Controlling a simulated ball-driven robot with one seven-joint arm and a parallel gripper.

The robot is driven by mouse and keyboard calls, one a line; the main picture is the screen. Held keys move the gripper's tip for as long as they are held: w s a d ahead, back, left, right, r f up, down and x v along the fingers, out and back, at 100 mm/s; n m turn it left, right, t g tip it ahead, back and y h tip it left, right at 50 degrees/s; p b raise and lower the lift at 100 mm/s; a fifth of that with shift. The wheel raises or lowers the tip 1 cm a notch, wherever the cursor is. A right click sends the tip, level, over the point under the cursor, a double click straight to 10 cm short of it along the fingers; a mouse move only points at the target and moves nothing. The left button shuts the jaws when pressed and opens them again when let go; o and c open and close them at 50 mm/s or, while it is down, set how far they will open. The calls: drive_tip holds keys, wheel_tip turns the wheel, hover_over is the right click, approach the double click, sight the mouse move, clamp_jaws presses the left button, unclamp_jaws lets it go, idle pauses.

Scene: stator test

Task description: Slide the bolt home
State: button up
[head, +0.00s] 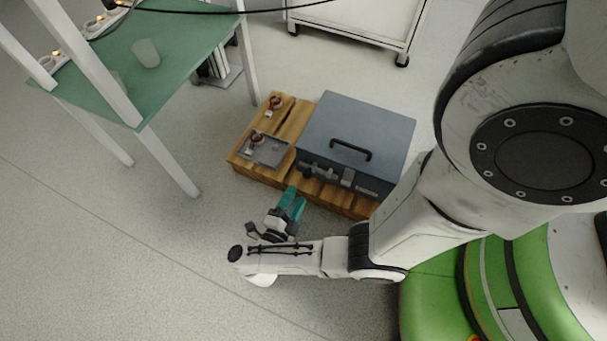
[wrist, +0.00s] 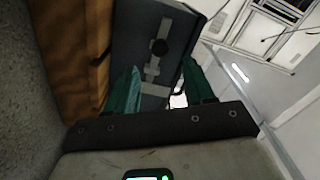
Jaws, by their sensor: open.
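A grey-blue box (head: 355,130) with a black handle on top sits on a wooden pallet. A metal bolt (head: 318,171) with a dark knob (head: 307,173) runs along its front face. A pale plate (head: 347,178) is to its right; I cannot tell whether the bolt reaches into it. My gripper (head: 292,203) has teal fingers and is in front of the box, near the pallet's front edge. In the wrist view, my gripper (wrist: 160,85) is open and empty. The bolt (wrist: 152,70) and its dark knob (wrist: 158,47) show between and beyond the fingertips, apart from them.
The wooden pallet (head: 240,155) also carries a grey tray (head: 265,152) and small copper-coloured parts left of the box. A green-topped table (head: 185,65) stands at left, with a leg near the pallet. A white cart (head: 355,25) is behind. The floor in front is clear.

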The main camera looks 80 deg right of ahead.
sight(306, 177)
drive_tip(key=x, duration=0.9)
clamp_jaws()
drive_tip(key=shift+a, duration=0.1)
idle(0.3)
